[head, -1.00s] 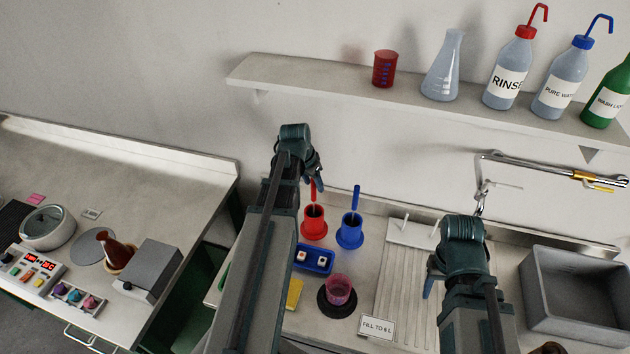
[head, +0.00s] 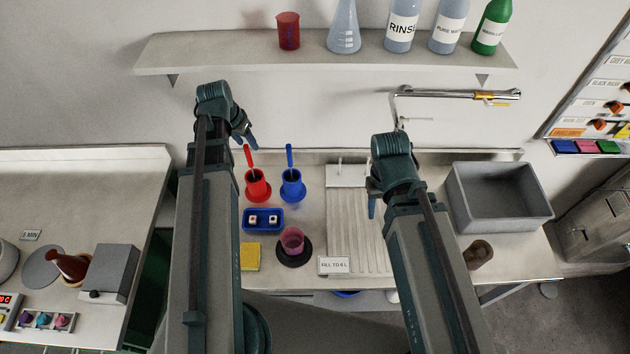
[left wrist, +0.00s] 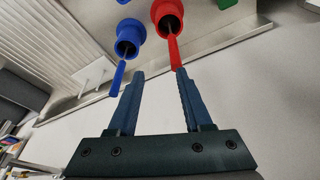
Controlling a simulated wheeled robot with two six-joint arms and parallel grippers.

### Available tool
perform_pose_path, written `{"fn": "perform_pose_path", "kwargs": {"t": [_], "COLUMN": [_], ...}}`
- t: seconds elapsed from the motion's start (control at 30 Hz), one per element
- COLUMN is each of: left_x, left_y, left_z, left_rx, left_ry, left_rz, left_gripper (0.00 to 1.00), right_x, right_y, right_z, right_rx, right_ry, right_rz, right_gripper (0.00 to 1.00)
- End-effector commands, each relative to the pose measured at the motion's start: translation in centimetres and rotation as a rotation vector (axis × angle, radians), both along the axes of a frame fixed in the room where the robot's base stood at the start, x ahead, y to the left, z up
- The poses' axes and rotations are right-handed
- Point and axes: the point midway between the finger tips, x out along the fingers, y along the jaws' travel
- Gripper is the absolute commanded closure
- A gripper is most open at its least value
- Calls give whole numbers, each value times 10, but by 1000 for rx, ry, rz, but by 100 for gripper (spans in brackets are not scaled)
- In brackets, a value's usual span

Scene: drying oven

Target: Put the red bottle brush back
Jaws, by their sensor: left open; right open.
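The red bottle brush (head: 248,155) stands in the red holder (head: 257,190) on the counter, its handle pointing up. The blue brush (head: 289,156) stands in the blue holder (head: 292,190) to the right. My left gripper (head: 246,143) is open and empty, close to the top of the red handle in the head view. In the left wrist view, the red brush handle (left wrist: 174,52) ends near the tip of one finger of my left gripper (left wrist: 158,73), and the blue handle lies off the other finger. My right gripper (head: 371,207) is open over the drainboard, with nothing seen in it.
A blue tray (head: 263,228) with two small blocks, a yellow sponge (head: 250,257) and a pink beaker (head: 292,241) stand in front of the holders. A ribbed drainboard (head: 352,220) and grey basin (head: 500,197) lie right. A shelf (head: 330,53) with bottles hangs above.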

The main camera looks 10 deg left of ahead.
Motion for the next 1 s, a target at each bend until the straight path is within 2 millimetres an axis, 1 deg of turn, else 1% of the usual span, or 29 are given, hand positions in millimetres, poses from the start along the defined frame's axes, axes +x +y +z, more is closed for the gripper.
{"fn": "perform_pose_path", "kwargs": {"t": [0.03, 0.07, 0.1, 0.17, 0.2, 0.27, 0.3, 0.4, 0.5, 0.6, 0.7, 0.8, 1.0], "left_x": [-4, -6, -11, -20, -28, -41, -51, -75, -98, -115, -125, -130, -130], "left_y": [-27, -43, -66, -103, -126, -158, -177, -218, -248, -267, -278, -282, -283], "left_z": [-1, -2, -3, -5, -6, -7, -7, -8, -8, -7, -7, -7, -7], "left_rx": [-2, -1, 0, 9, 15, 31, 45, 81, 116, 148, 168, 177, 178], "left_ry": [22, 37, 61, 100, 126, 161, 184, 231, 263, 283, 293, 297, 299], "left_rz": [-23, -33, -46, -66, -77, -92, -101, -118, -128, -133, -134, -133, -132], "left_gripper": [50, 50, 50, 50, 50, 50, 50, 50, 50, 50, 50, 50, 50], "right_x": [0, 0, 0, 0, 0, 0, 0, 0, 0, 0, 0, 0, 0], "right_y": [0, 0, 0, 0, 0, 0, 0, 0, 0, 0, 0, 0, 0], "right_z": [0, 0, 0, 0, 0, 0, 0, 0, 0, 0, 0, 0, 0], "right_rx": [0, 0, 0, 0, 0, 0, 0, 0, 0, 0, 0, 0, 0], "right_ry": [0, 0, 0, 0, 0, 0, 0, 0, 0, 0, 0, 0, 0], "right_rz": [0, 0, 0, 0, 0, 0, 0, 0, 0, 0, 0, 0, 0], "right_gripper": [50, 50, 50, 50, 50, 50, 50, 50, 50, 50, 50, 50, 50]}}
